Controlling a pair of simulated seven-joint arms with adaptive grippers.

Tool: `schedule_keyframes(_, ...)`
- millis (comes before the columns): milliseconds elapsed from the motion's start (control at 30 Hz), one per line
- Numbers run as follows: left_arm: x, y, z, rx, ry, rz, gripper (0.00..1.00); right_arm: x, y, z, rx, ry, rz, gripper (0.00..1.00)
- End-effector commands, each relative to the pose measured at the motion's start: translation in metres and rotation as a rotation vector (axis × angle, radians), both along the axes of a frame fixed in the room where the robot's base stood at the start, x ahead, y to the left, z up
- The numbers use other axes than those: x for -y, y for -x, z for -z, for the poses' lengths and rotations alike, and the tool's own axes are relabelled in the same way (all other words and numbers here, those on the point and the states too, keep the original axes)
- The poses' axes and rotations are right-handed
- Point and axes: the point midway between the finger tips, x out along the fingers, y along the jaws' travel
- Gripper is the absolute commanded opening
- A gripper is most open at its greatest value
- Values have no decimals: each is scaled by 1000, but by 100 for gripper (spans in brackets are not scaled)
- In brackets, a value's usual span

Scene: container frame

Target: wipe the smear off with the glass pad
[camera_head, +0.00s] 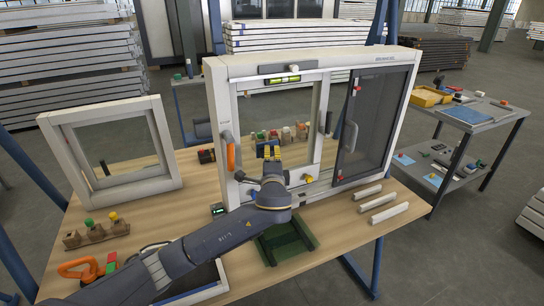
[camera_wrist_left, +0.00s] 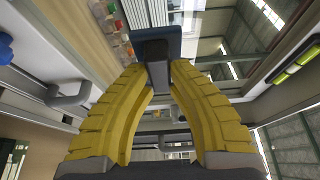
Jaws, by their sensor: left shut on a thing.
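My left gripper (camera_head: 268,152) reaches in front of the left opening of the big white window frame (camera_head: 221,100). Its yellow fingers are shut on the dark handle of the glass pad, which shows in the left wrist view as a blue-faced block (camera_wrist_left: 171,35) beyond the fingertips. No smear can be made out on the glass. My right gripper is not in view.
A spirit level (camera_head: 282,79) lies across the frame's upper part. A small frame (camera_head: 165,185), white bars (camera_head: 390,212) and a green tray (camera_head: 285,241) are on the table.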

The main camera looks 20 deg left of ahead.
Motion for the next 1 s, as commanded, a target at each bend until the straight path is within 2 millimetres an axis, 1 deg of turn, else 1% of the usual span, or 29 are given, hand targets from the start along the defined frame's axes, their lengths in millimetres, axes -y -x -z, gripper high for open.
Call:
schedule_keyframes(367,-1,-1,0,0,0,0,0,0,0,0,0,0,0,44)
schedule_keyframes(1000,-7,-9,0,0,-1,0,0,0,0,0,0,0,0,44)
